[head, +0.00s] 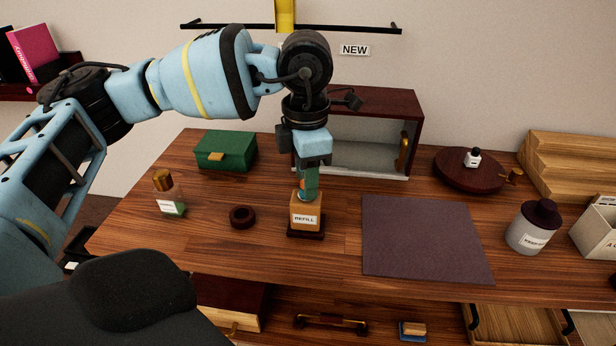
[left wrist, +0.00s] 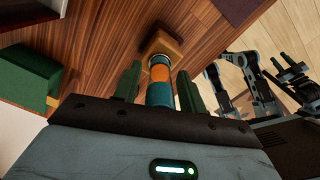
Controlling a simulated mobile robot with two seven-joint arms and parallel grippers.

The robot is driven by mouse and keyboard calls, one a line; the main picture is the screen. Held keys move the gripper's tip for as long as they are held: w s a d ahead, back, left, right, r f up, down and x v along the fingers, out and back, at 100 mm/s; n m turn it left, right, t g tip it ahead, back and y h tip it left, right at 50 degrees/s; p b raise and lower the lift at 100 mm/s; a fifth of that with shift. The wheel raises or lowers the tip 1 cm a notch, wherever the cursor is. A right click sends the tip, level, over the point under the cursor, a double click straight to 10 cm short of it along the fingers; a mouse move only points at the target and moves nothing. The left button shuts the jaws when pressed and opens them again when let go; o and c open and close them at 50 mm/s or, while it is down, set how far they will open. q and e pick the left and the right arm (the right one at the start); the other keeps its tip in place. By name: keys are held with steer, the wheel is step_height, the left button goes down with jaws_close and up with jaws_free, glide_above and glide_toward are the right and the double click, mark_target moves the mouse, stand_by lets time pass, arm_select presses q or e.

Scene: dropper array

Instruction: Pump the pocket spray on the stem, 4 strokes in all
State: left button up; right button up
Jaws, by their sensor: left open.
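The refill bottle (head: 305,205), an amber block labelled REFILL, stands on a dark square base at the table's middle; it also shows in the left wrist view (left wrist: 163,45). The pocket spray (left wrist: 160,82), a teal and orange cylinder, is upright above the bottle. In the head view only a bit of its orange (head: 302,184) shows, the rest hidden by my gripper. My left gripper (head: 308,193) points down over it, open, its green fingers on either side of the spray (left wrist: 159,85). The stem itself is hidden.
A dark ring (head: 243,217) and a small green-filled bottle (head: 170,200) stand left of the refill bottle.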

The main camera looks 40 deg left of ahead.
arm_select(q)
jaws_close()
arm_select(e)
steer(key=shift+s, duration=0.2)
arm_select(q)
steer(key=shift+f, duration=0.15)
arm_select(e)
steer(key=shift+s, duration=0.15)
steer(key=shift+w+r, duration=0.1)
steer(key=shift+w, duration=0.15)
arm_select(q)
steer(key=shift+r, duration=0.25)
arm_select(e)
steer(key=shift+w+r, duration=0.15)
steer(key=shift+w, duration=0.1)
steer(key=shift+s, duration=0.3)
stand_by(0.4)
